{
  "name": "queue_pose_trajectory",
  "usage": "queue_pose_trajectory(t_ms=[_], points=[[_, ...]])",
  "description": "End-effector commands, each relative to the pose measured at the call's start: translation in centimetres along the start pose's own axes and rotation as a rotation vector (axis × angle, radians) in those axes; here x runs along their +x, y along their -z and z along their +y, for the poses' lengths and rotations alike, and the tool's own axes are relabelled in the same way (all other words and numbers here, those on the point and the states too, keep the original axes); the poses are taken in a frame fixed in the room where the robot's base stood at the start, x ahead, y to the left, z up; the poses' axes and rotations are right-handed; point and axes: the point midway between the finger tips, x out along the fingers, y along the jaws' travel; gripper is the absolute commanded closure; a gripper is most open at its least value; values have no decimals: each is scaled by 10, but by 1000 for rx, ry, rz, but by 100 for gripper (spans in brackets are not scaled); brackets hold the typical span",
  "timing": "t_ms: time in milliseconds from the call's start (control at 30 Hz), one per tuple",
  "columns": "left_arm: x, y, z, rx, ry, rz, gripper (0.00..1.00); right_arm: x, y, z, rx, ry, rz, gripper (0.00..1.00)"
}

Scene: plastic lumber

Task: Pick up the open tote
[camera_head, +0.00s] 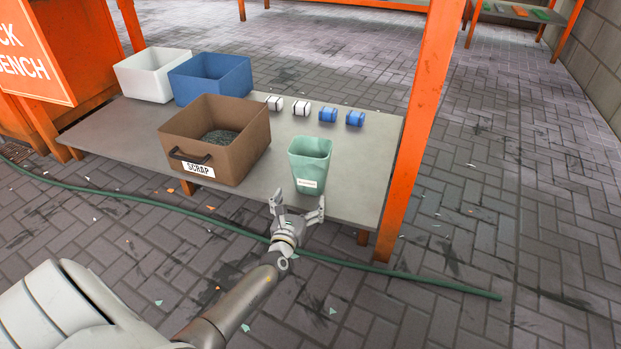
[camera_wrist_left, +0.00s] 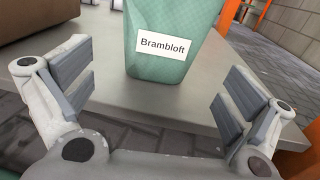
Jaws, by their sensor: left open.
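A small pale green open-topped tote (camera_head: 311,165) stands upright near the front edge of the grey bench top, with a white label low on its front. In the left wrist view the tote (camera_wrist_left: 172,22) shows between and beyond the fingers, and its label reads "Brambloft"; its top is cut off there. My left gripper (camera_head: 298,205) is open and empty just in front of the tote at the bench edge, fingers spread to either side, apart from it. My right gripper is not in view.
A brown SCRAP box (camera_head: 229,157) with dark granules stands left of the tote. Blue (camera_head: 210,82) and white (camera_head: 150,78) bins are behind it. Small white and blue blocks (camera_head: 327,115) lie behind the tote. An orange post (camera_head: 418,125) rises at the right. A green hose (camera_head: 400,275) crosses the floor.

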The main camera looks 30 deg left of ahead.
Motion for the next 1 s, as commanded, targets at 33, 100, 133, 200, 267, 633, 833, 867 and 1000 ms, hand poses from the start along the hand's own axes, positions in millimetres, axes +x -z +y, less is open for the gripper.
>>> queue_pose_trajectory(t_ms=[33, 100, 133, 200, 267, 633, 833, 867, 1000], points=[[6, 1, 1, 7, -3, -7, 0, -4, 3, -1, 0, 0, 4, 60], [15, 1, 1, 9, -4, -9, 0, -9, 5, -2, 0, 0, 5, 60], [20, 1, 1, 8, -3, -9, 0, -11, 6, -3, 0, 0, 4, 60], [31, 1, 1, 6, -4, -8, 0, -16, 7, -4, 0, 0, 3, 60], [39, 2, 1, 7, -3, -7, 0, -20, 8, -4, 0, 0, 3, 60], [65, 1, -1, 4, -2, -6, 0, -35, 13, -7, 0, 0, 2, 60], [88, 2, -2, 3, -3, -5, 0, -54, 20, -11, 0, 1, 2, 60], [92, 1, -2, 4, -3, -6, 0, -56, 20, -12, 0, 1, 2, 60], [103, -1, -2, 4, -2, -5, 0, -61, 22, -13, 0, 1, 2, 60]])
